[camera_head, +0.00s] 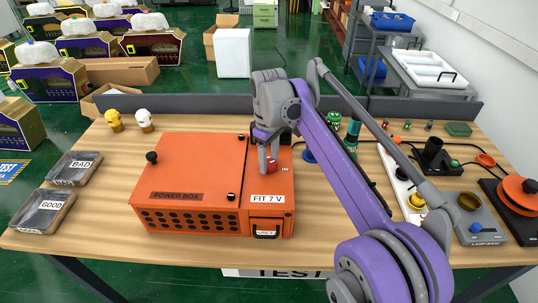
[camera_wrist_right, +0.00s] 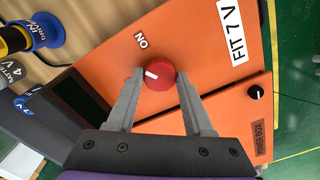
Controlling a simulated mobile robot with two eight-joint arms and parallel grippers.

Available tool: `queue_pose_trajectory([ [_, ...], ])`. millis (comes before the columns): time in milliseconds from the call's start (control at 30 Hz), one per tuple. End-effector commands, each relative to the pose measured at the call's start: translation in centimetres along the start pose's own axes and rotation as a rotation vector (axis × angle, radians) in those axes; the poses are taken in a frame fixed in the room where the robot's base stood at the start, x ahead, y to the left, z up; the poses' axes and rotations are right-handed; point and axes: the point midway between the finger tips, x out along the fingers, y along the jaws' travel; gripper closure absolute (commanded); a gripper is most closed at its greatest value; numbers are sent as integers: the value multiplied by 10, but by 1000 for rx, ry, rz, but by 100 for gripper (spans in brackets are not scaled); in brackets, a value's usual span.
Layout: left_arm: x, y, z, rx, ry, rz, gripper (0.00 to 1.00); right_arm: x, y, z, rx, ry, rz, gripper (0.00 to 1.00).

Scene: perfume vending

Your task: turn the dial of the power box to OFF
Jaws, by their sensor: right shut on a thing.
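The ON label (camera_wrist_right: 141,40) is printed up and left of the dial; no OFF label shows. My right gripper (camera_wrist_right: 160,84) is shut on the dial, one finger on each side. My left gripper is not in view.
The FIT 7 V label (camera_head: 266,198) and small black knobs (camera_head: 152,157) are on the box. BAD (camera_head: 75,167) and GOOD (camera_head: 45,209) trays lie left. A lamp base (camera_head: 480,225) and other parts stand right. Bare table (camera_head: 110,190) shows between trays and box.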

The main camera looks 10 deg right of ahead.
Motion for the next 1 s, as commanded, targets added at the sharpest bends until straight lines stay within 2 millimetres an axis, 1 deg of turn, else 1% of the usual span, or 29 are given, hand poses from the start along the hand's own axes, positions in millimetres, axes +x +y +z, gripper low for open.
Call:
queue_pose_trajectory([
  [100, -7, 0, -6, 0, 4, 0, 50, -3, 0, -1, -111, 2, 2, 100],
  [600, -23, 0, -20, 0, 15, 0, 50, -2, 0, -1, -584, 2, 2, 100],
  [800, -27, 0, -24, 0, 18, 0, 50, -2, 0, -1, -750, 2, 2, 100],
  [1000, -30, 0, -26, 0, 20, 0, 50, -2, 0, -1, -878, 2, 2, 100],
])
